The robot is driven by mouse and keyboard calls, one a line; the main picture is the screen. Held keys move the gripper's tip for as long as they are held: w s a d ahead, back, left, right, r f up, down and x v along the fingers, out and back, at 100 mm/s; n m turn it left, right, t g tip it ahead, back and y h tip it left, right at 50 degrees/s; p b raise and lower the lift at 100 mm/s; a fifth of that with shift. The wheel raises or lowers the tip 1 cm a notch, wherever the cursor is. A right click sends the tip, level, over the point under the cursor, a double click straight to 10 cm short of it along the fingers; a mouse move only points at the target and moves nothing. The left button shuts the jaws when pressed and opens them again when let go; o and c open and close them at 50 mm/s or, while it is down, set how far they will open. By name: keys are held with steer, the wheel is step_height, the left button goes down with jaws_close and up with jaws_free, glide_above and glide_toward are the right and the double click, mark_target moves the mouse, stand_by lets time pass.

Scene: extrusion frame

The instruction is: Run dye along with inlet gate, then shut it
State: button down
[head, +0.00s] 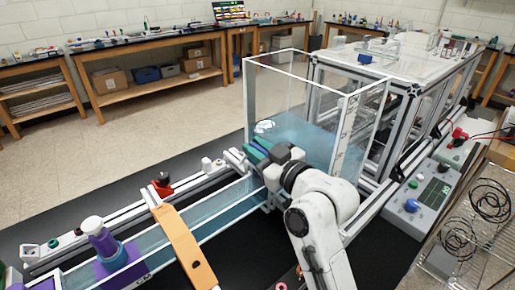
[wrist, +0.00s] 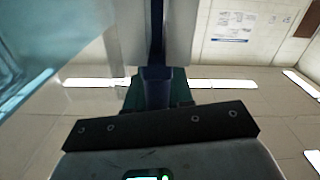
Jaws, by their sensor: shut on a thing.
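My gripper (head: 259,152) is at the tank end of the long channel, beside the clear tank (head: 248,105). It is shut on a dark blue upright piece (wrist: 155,85), which appears to be the inlet gate's handle. The grey fingers flank this piece in the wrist view. My gripper and arm hide most of the gate in the head view. The clear channel (head: 215,213) holds bluish water and runs to the lower left. A red and black knob-like part (head: 162,184) stands on the rail beside it. I cannot tell which part carries the dye.
An orange-brown bar (head: 183,246) crosses the channel. A control box (head: 428,192) with a display and coloured knobs is at right, near black wire coils (head: 490,200). Framed extrusions stand behind the tank.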

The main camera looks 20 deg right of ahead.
steer(key=shift+d+r, duration=0.1)
steer(key=shift+d, duration=0.1)
step_height(320, 180, up, 2)
steer(key=shift+r+p, duration=0.1)
steer(key=shift+p, duration=0.4)
steer(key=c, duration=1.1)
jaws_free()
steer(key=shift+d, duration=0.1)
steer(key=shift+f, duration=0.2)
steer(key=shift+s, duration=0.3)
steer(key=b+v, duration=0.2)
steer(key=v, duration=0.8)
